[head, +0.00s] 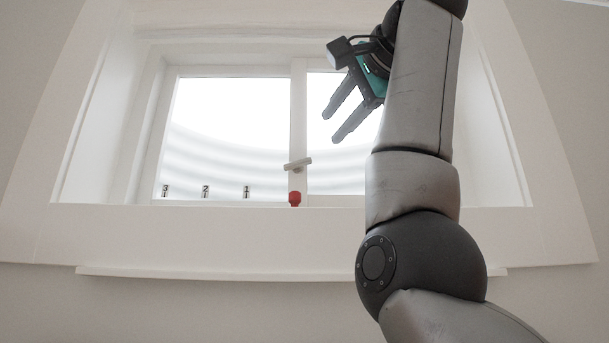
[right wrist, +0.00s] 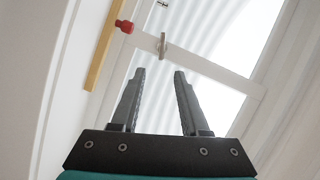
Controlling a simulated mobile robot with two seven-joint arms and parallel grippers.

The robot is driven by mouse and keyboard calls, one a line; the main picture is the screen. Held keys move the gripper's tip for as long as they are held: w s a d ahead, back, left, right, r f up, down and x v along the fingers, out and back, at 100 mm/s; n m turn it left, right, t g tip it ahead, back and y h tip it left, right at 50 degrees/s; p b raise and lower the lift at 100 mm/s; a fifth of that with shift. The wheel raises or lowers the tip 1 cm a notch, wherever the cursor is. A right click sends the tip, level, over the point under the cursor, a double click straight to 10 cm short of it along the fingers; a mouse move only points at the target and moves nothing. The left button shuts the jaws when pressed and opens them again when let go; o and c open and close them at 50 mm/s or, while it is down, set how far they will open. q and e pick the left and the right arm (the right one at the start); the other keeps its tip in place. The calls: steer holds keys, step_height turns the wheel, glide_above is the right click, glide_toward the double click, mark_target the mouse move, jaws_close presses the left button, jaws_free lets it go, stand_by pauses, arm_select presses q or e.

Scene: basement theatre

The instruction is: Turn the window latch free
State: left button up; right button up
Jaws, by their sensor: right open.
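A red knob (head: 295,198) sits just below the latch at the foot of the bar. My right gripper (head: 329,128) is open and empty, up and to the right of the latch in the head view, apart from it. In the right wrist view its two fingers (right wrist: 159,72) point toward the window. My left gripper is not in view.
The window lies in a deep white recess with a sill (head: 180,228) below. Small marks numbered 1 (head: 246,192), 2 (head: 205,192) and 3 (head: 165,190) stand along the lower left pane. My right arm covers the right pane partly. Space left of the latch is clear.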

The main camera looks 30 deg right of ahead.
mark_target(299, 162)
steer(key=p+x, duration=0.2)
steer(key=x, duration=0.4)
steer(key=p+x, duration=0.2)
steer(key=x, duration=0.5)
steer(key=shift+w+a+r, duration=0.1)
steer(key=shift+a+r, duration=0.1)
steer(key=shift+w+d+f+p, duration=0.15)
steer(key=shift+w+p, duration=0.25)
steer(key=shift+w, duration=0.25)
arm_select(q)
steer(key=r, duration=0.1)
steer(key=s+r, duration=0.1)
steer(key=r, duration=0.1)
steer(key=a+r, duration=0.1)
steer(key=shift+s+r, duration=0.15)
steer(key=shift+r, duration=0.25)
arm_select(e)
steer(key=shift+c, duration=0.2)
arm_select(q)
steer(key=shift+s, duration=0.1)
arm_select(e)
jaws_close()
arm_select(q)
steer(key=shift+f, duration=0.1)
